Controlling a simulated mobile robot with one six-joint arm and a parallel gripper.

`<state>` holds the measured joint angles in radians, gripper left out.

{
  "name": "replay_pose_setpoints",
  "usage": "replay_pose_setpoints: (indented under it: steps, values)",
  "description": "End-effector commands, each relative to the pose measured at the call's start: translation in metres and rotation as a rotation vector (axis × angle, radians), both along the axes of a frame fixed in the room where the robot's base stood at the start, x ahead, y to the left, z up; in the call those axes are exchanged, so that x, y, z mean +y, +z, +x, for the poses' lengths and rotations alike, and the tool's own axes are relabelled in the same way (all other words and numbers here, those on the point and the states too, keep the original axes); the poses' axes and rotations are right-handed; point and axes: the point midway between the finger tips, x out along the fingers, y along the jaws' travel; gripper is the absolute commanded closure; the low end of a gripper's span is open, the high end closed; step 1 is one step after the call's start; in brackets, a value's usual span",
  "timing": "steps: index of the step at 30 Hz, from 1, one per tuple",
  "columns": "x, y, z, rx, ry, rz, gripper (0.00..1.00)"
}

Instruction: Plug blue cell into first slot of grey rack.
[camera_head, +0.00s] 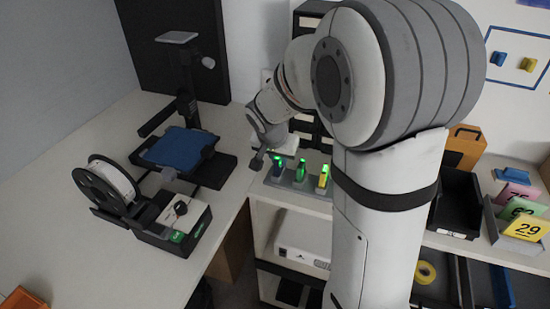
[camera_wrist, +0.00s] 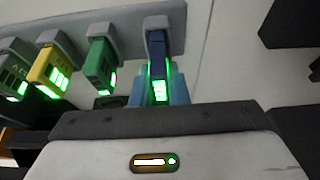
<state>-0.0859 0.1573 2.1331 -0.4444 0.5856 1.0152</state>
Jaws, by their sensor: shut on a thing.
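The blue cell (camera_wrist: 157,48) sits in the end slot of the grey rack (camera_wrist: 128,14), at the right in the wrist view. Its lower face glows green. My gripper (camera_wrist: 159,91) is shut on it, with light blue fingers on both sides. In the head view the grey rack (camera_head: 288,184) stands on the shelf, and the blue cell (camera_head: 276,168) is at its left end beside my gripper (camera_head: 268,155). How deep the cell sits in the slot I cannot tell.
A green cell (camera_wrist: 101,60), a yellow cell (camera_wrist: 52,69) and a dark cell (camera_wrist: 13,76) fill the neighbouring slots. A desk with a blue-topped device (camera_head: 180,147) and a spool (camera_head: 110,184) is at left. A black bin (camera_head: 457,202) and numbered cards (camera_head: 522,228) are at right.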

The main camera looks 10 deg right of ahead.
Motion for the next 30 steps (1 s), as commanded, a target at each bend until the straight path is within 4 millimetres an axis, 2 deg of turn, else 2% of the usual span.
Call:
replay_pose_setpoints:
  steps: [30]
  values:
    - [-0.0002, -0.0077, 0.0001, 0.000, 0.000, 0.000, 1.00]
